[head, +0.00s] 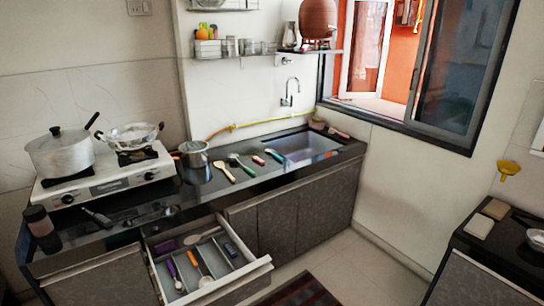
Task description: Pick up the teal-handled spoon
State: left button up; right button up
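Several utensils lie in a row on the dark counter between the steel pot and the sink. One has a teal-looking handle (274,155) and lies close to the sink's left edge; its head is too small to make out. A green-handled utensil (243,167) lies further left, with a small red item (258,160) between the two. A wooden spoon (224,171) lies at the left end of the row. Neither of my grippers is in view.
An open drawer (262,269) with sorted utensils juts out below the counter. A stove (105,178) with a lidded pot (60,152) and a pan (132,136) stands at left. A steel pot (194,154) is left of the utensils. The sink (308,147) lies right.

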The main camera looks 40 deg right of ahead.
aim_at(270, 151)
jog(key=i+l, duration=0.2)
jog(key=l, duration=0.15)
jog(key=i+l, duration=0.2)
jog(key=l, duration=0.2)
jog(key=i+l, duration=0.2)
jog(key=l, duration=0.15)
jog(key=i+l, duration=0.15)
jog(key=l, duration=0.25)
jog(key=i+l, duration=0.2)
jog(key=l, duration=0.25)
jog(key=i+l, duration=0.15)
jog(key=l, duration=0.25)
jog(key=i+l, duration=0.15)
jog(key=l, duration=0.25)
jog(key=i+l, duration=0.2)
jog(key=l, duration=0.25)
jog(key=i+l, duration=0.15)
jog(key=l, duration=0.25)
jog(key=i+l, duration=0.15)
jog(key=l, duration=0.25)
jog(key=i+l, duration=0.15)
jog(key=l, duration=0.3)
jog(key=i+l, duration=0.5)
jog(key=l, duration=0.2)
